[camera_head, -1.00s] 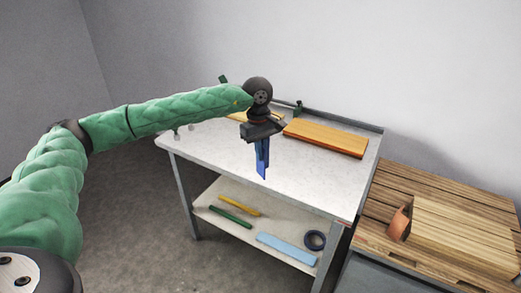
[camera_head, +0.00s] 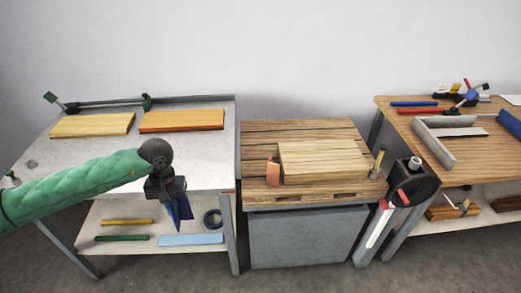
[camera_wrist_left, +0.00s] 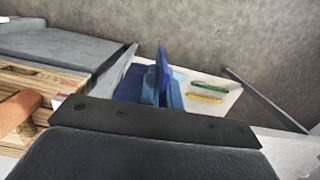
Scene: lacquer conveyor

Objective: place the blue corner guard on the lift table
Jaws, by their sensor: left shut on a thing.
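The blue corner guard (camera_head: 183,211) hangs point-down from my left gripper (camera_head: 172,193), which is shut on its upper part. In the head view they are in front of the left table's right part, above its lower shelf. The guard also shows beyond the dark gripper body in the left wrist view (camera_wrist_left: 164,75). The lift table (camera_head: 305,238) stands to the right of my gripper, a grey box with a slatted wooden top. Light boards (camera_head: 325,160) lie on it, with an orange corner guard (camera_head: 273,172) upright at their left end. My right gripper is not in view.
A black device (camera_head: 416,178) stands between the lift table and the right bench (camera_head: 480,174).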

